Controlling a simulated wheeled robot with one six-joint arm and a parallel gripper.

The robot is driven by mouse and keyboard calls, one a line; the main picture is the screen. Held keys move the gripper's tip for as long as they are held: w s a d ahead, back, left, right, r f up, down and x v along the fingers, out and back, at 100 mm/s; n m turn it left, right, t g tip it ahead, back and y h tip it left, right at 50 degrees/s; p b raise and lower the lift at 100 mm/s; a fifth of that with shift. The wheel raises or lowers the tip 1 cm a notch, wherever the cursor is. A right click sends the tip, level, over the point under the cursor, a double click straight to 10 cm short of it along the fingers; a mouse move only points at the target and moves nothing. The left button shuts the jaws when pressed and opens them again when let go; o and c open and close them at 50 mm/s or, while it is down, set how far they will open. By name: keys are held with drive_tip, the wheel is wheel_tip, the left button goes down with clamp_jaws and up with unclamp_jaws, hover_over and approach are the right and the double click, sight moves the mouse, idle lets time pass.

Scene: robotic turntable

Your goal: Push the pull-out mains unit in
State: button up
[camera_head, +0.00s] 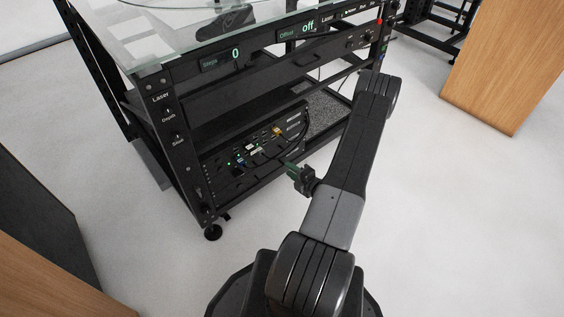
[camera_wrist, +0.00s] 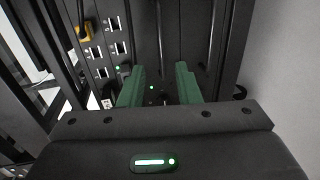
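The mains unit (camera_head: 236,172) is a black rack panel with sockets, small green lights and plugged-in leads, low in the turntable's black frame. I cannot tell how far it stands out. In the wrist view, its dark face (camera_wrist: 142,45) with white-edged sockets lies beyond my fingers. My gripper (camera_head: 291,169) is just in front of the unit's right part in the head view. In the wrist view, my gripper (camera_wrist: 160,88) has two green fingers spread apart, with nothing held between them. Whether the fingertips touch the unit is not clear.
A yellow plug (camera_wrist: 86,32) and leads hang at the sockets. The frame's glass top (camera_head: 190,38) and display rail (camera_head: 280,42) are above. A grey speckled shelf (camera_head: 325,112) lies to the right. Wooden panels (camera_head: 515,65) stand around; white floor is clear between.

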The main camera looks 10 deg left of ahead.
drive_tip(key=v, duration=0.3)
drive_tip(key=shift+s+d, duration=0.1)
drive_tip(key=shift+d, duration=0.05)
drive_tip(key=b+x, duration=0.2)
drive_tip(key=x, duration=0.9)
drive_tip(key=shift+f, duration=0.25)
idle(0.4)
